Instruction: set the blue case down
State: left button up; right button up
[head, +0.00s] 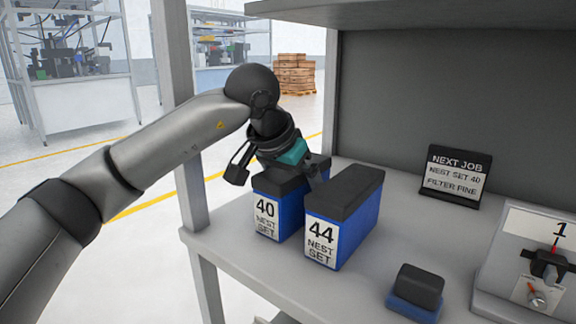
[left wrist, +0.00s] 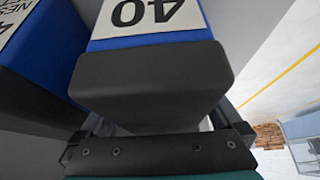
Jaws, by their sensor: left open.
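The blue case labelled 40 NEST SET (head: 266,218) has a black top and stands upright on the grey shelf, left of a second blue case labelled 44 NEST SET (head: 330,235). My left gripper (head: 274,176) is open at the top of the 40 case and partly hides it in the head view. In the left wrist view, the black top of the 40 case (left wrist: 150,82) lies in front of the open gripper (left wrist: 155,128), whose fingers show to either side. I cannot tell whether either finger touches it. My right gripper is not in view.
A small black-and-blue block (head: 416,290) lies near the shelf's front. A NEXT JOB sign (head: 455,178) stands behind it, and a white panel with a dial marked 1 (head: 530,250) is at the right. A grey post (head: 180,110) rises left of the cases. The shelf middle is clear.

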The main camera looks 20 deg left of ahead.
aim_at(280, 173)
pick_arm(q)
jog(key=p+v, duration=0.3)
jog(key=v, duration=0.7)
jog(key=shift+s+r, duration=0.1)
jog(key=shift+r, duration=0.2)
jog(key=shift+s+a+r+p, duration=0.2)
jog(key=shift+s+r+p, duration=0.1)
jog(key=shift+r, duration=0.15)
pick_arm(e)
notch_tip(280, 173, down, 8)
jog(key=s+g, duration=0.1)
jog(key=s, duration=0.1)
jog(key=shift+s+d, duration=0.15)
